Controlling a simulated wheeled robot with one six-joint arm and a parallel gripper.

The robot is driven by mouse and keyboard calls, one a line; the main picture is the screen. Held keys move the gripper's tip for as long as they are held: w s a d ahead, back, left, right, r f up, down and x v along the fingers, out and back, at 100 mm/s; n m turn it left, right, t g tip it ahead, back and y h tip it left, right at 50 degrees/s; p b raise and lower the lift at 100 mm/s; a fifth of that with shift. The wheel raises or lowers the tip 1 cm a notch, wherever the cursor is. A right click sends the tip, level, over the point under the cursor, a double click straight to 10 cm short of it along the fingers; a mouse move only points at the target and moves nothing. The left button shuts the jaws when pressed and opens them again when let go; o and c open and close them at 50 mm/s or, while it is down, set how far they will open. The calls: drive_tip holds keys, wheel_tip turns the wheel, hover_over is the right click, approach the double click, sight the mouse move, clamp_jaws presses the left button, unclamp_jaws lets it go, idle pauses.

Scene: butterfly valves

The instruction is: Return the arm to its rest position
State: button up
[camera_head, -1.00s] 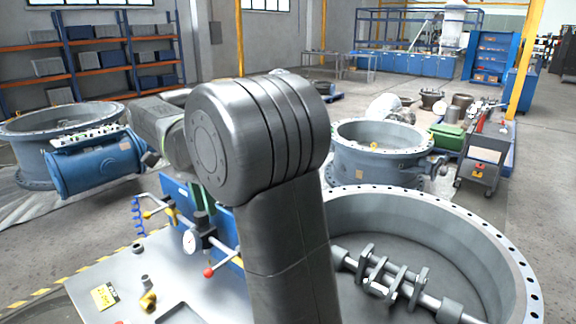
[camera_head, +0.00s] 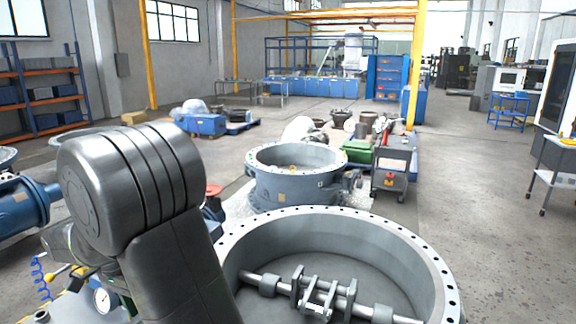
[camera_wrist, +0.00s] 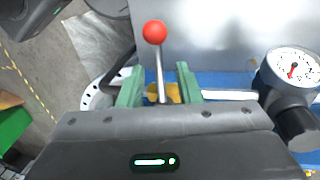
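My arm (camera_head: 150,210) fills the lower left of the head view, bent at a large dark grey joint. My gripper is hidden behind it there. In the wrist view my gripper (camera_wrist: 159,85) has two green fingers set apart, so it is open. A lever with a red ball (camera_wrist: 155,32) and a yellow fitting appear between the fingers in that view. I cannot tell whether the fingers touch them. A dial gauge (camera_wrist: 292,70) is to the right of the fingers; it also shows at the lower left in the head view (camera_head: 102,300).
A large grey flanged valve ring (camera_head: 440,280) with a shaft inside stands at front right. A second ring (camera_head: 270,190) is behind it. A tool cart (camera_head: 391,172) and a green bin (camera_head: 358,151) stand further back. Open floor (camera_head: 500,220) lies to the right.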

drive_tip(key=shift+d+f, duration=0.1)
drive_tip(key=shift+f, duration=0.05)
idle(0.3)
wheel_tip(320, 180, up, 14)
drive_tip(key=w+a+f+b, duration=0.1)
drive_tip(key=a, duration=0.2)
drive_tip(key=d+f, duration=0.1)
drive_tip(key=f, duration=0.3)
drive_tip(key=d+f, duration=0.1)
drive_tip(key=f, duration=0.4)
drive_tip(key=s+d+f, duration=0.1)
drive_tip(key=f, duration=0.3)
drive_tip(key=shift+s+f+p, duration=0.1)
drive_tip(key=shift+f+p, duration=0.05)
drive_tip(key=shift+p, duration=0.15)
drive_tip(key=shift+s+d+n, duration=0.15)
drive_tip(key=shift+d+n, duration=0.25)
drive_tip(key=shift+n, duration=0.5)
drive_tip(key=shift+d, duration=0.1)
